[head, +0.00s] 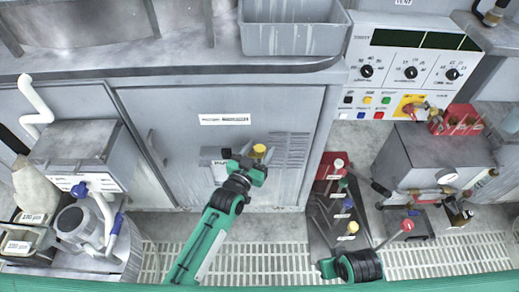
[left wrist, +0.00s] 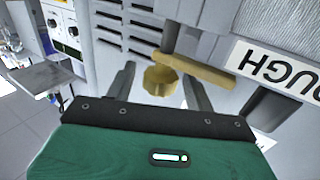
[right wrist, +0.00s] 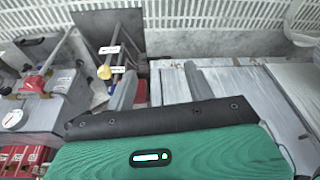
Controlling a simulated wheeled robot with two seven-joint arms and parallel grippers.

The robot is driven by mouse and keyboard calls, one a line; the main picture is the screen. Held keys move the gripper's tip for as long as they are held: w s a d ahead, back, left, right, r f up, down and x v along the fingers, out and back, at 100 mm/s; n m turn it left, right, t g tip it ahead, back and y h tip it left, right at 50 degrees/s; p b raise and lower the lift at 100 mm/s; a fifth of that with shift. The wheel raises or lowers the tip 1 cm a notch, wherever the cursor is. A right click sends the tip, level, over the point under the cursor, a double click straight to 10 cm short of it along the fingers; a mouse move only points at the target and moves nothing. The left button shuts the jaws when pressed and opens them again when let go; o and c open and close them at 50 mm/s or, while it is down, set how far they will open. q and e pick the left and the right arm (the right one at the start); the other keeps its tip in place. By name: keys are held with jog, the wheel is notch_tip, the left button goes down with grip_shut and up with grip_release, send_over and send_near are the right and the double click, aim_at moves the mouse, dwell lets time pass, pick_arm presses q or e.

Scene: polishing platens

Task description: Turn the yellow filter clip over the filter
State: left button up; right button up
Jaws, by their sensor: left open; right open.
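The yellow clip (head: 259,150) sits on the front of the grey cabinet, just beyond my left gripper (head: 250,162). In the left wrist view it shows as a yellow bar (left wrist: 198,66) lying across a grey fitting, with a rounded yellow knob (left wrist: 160,80) at its near side. The knob appears between the open left fingers, which do not visibly close on it. I cannot clearly make out the filter; grey parts around the bar are partly cut off. My right gripper (right wrist: 158,80) is open and empty, low over the floor area at the right.
A dark rack of coloured-knob tools (head: 318,225) stands right of the cabinet (head: 235,100). A control panel (head: 405,65) hangs above right, with a grey machine (head: 435,150) below. A grey bin (head: 292,38) sits on the upper ledge.

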pick_arm(q)
jog(key=v, duration=1.3)
jog(key=shift+s+p, duration=0.2)
jog(key=shift+p, duration=0.15)
pick_arm(e)
jog(key=shift+w+f, duration=0.1)
jog(key=shift+f, duration=0.65)
